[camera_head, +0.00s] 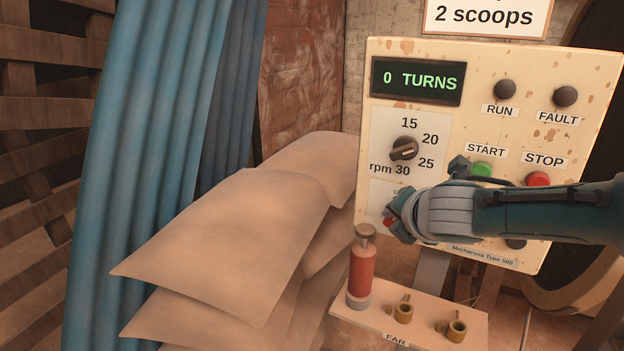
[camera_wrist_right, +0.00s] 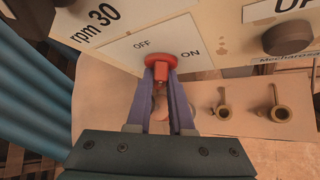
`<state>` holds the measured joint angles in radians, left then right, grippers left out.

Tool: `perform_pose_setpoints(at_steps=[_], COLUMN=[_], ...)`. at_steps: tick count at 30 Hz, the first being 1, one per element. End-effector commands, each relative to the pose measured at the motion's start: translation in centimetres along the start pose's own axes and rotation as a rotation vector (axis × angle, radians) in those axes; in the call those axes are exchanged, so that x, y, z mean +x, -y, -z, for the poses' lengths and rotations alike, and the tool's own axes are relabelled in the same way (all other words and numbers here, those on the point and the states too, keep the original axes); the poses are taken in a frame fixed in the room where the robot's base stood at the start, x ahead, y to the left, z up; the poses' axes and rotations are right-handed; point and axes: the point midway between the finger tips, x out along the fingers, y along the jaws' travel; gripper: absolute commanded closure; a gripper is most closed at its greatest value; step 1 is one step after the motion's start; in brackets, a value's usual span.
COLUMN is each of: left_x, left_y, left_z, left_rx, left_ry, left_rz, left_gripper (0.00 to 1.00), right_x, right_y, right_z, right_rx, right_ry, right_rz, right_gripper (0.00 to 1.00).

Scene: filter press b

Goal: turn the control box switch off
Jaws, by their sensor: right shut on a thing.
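The control box (camera_head: 485,60) is a worn cream panel at the right of the head view, with a display reading "0 TURNS". Its red switch (camera_wrist_right: 160,64) sits low on a white plate marked OFF at left and ON at right in the right wrist view. My right gripper (camera_wrist_right: 161,80) is shut on the red switch, a finger on each side of its handle. In the head view my right gripper (camera_head: 393,220) and wrist cover most of the switch and its plate. I cannot tell which label the handle points to. My left gripper is not in view.
The rpm dial (camera_head: 404,149) is above the switch. The green START button (camera_head: 481,169) and red STOP button (camera_head: 538,180) are close above my right arm. Below, a shelf (camera_head: 375,318) holds a red cylinder (camera_head: 361,275) and brass fittings (camera_head: 404,313). Pale sacks (camera_head: 230,235) are stacked left.

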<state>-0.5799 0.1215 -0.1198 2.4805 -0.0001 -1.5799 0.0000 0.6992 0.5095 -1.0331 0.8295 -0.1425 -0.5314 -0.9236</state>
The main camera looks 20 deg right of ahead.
Motion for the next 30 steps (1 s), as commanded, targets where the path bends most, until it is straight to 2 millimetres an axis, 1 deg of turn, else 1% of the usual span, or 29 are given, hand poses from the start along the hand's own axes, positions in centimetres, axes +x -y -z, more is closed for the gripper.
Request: perform_pose_setpoints(at_steps=[1,5,8,15,21,30], left_x=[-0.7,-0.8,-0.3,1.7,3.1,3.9], left_y=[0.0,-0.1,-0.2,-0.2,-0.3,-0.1], left_z=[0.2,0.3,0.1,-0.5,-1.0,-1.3], left_rx=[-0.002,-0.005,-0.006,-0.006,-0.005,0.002], left_ry=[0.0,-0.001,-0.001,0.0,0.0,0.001], left_rz=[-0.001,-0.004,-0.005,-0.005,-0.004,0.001], left_gripper=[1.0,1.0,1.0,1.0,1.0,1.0], right_x=[-0.2,0.0,0.2,0.4,0.4,0.3], right_y=[-0.6,-0.5,-0.5,-0.4,-0.5,-0.6], right_z=[-0.2,0.0,0.1,0.4,0.4,0.2], right_rx=[-0.027,-0.111,-0.174,-0.309,-0.385,-0.438], right_ry=[0.001,0.001,0.001,0.001,0.001,0.001], right_rz=[0.028,0.114,0.177,0.309,0.386,0.438], right_gripper=[1.0,1.0,1.0,1.0,1.0,1.0])
